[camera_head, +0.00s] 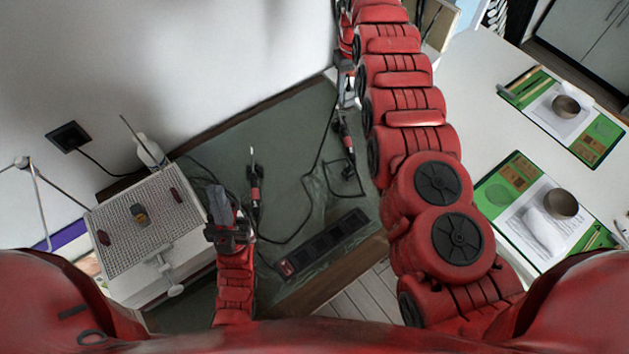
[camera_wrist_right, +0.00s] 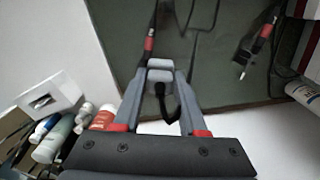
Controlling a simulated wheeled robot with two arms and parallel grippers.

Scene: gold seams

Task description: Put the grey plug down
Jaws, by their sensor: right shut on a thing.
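My right gripper (camera_wrist_right: 160,70) is shut in the right wrist view, its fingertips close together around the small grey plug (camera_wrist_right: 160,76). The fingers hide much of the plug. In the head view my right gripper (camera_head: 347,88) is small, beyond the raised red arm, over the far end of the grey-green bench (camera_head: 285,150). My left gripper (camera_head: 222,215) is above the bench's left part, beside the perforated plate. I cannot tell whether its fingers are apart, and I see nothing clearly held.
A black power strip (camera_head: 325,243) lies along the bench's front edge. Red-handled tools (camera_head: 254,188) and cables lie on the bench. A perforated plate (camera_head: 165,245) holds small parts at left.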

